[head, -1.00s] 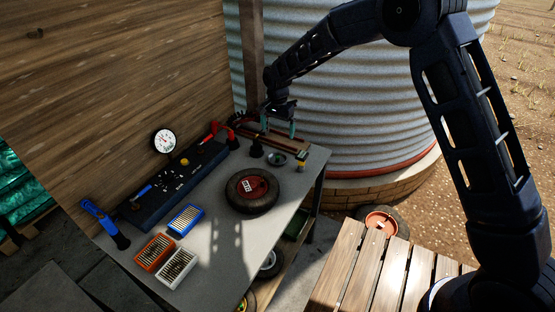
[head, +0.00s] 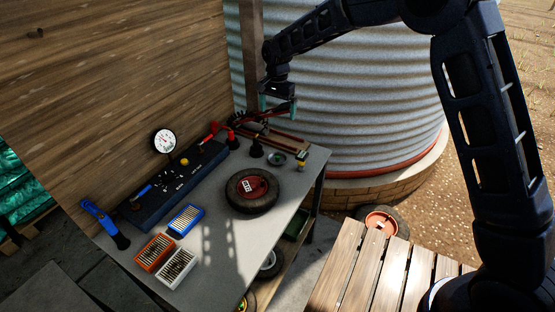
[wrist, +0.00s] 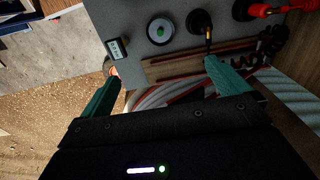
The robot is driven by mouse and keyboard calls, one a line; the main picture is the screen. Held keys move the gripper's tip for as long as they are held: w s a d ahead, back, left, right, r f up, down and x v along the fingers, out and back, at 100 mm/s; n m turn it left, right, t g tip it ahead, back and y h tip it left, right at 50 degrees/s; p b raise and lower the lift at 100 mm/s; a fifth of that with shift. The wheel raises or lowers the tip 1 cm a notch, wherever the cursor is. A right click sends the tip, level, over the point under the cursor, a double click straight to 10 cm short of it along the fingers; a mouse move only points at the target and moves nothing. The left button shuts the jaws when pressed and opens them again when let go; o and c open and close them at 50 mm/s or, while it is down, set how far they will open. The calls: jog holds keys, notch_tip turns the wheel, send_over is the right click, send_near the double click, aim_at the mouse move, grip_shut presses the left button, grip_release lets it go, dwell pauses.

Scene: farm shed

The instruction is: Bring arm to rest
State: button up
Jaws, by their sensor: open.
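My gripper (head: 279,104) is above the far end of the grey workbench (head: 215,235), in front of the corrugated tank. Its two green fingers are spread apart with nothing between them, as the wrist view also shows (wrist: 160,88). Below it in the head view is a wooden strip (head: 285,138) at the bench's far edge. The arm reaches in from the right, bent high over the slatted wooden top.
A wheel (head: 252,190) lies mid-bench. A round dish (head: 277,158), black-based tools (head: 256,148), a dial gauge (head: 164,141) and bit boxes (head: 186,220) stand around it. The corrugated tank (head: 350,90) is close behind my gripper. A slatted wooden top (head: 370,270) is at lower right.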

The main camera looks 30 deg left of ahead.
jog(key=w+d+r, duration=0.5)
jog(key=d+r, duration=0.1)
jog(key=d, duration=0.3)
jog(key=w+d+r, duration=0.4)
jog(key=d+r, duration=0.2)
jog(key=d, duration=0.2)
jog(key=w+d+r+t+y, duration=0.1)
jog(key=d+r, duration=0.3)
jog(key=d, duration=0.7)
jog(key=w+d+r+t, duration=0.1)
jog(key=d+r, duration=0.3)
jog(key=d, duration=0.6)
jog(key=s+d+r, duration=0.1)
jog(key=s+d, duration=0.2)
jog(key=d, duration=0.4)
jog(key=s+d+r+t, duration=0.1)
jog(key=s+d, duration=0.2)
jog(key=d, duration=0.4)
jog(key=s+d+r, duration=0.1)
jog(key=s+d, duration=0.1)
jog(key=d, duration=0.5)
jog(key=s+d+f, duration=0.2)
jog(key=s+d, duration=0.4)
jog(key=s+d+f+t+h, duration=0.1)
jog(key=s+d+f, duration=0.1)
jog(key=s+d, duration=0.4)
jog(key=shift+s+f+t, duration=0.3)
jog(key=shift+s, duration=0.45)
